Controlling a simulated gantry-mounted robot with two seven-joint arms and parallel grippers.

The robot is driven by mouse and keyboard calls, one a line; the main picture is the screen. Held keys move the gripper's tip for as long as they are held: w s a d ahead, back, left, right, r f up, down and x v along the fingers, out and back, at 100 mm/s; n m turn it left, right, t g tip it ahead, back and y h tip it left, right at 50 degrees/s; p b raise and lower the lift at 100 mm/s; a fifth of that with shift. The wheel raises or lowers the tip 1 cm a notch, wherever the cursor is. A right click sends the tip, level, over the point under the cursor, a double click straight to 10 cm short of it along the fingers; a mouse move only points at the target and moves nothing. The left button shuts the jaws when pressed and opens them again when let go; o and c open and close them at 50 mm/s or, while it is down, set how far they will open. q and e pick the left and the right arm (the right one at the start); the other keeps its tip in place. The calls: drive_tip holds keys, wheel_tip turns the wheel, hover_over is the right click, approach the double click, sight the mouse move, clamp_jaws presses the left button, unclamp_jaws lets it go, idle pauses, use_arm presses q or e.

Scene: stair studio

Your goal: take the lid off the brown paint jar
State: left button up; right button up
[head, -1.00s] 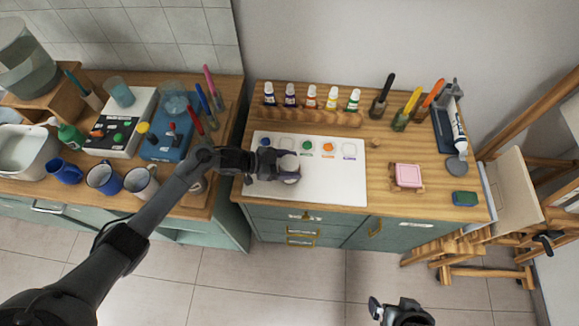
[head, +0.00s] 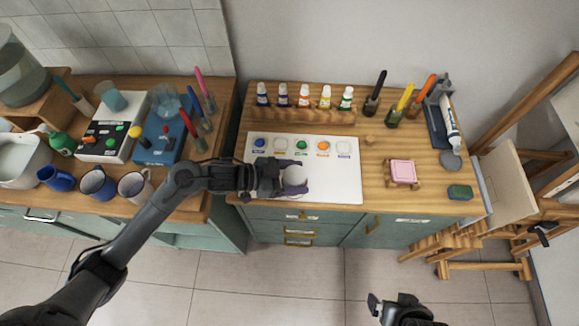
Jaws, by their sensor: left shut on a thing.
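No brown paint shows, so I cannot pick out the brown jar for sure. My right gripper (head: 376,308) is at the bottom edge, off the counter and partly cut off; its jaws are unclear.
Several labelled colour spots, such as the green one (head: 301,146), line the board's back. Paint tubes (head: 304,95) stand in a wooden rack (head: 300,115) behind. A pink block (head: 403,172) and a sponge (head: 460,192) are to the right. Mugs (head: 98,183) stand on the left counter.

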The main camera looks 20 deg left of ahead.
use_arm(q)
drive_tip(key=shift+s+d+r, duration=0.7)
drive_tip(key=shift+s+d, duration=0.05)
drive_tip(key=shift+s, duration=0.15)
drive_tip(key=o, duration=0.7)
drive_tip(key=c, duration=1)
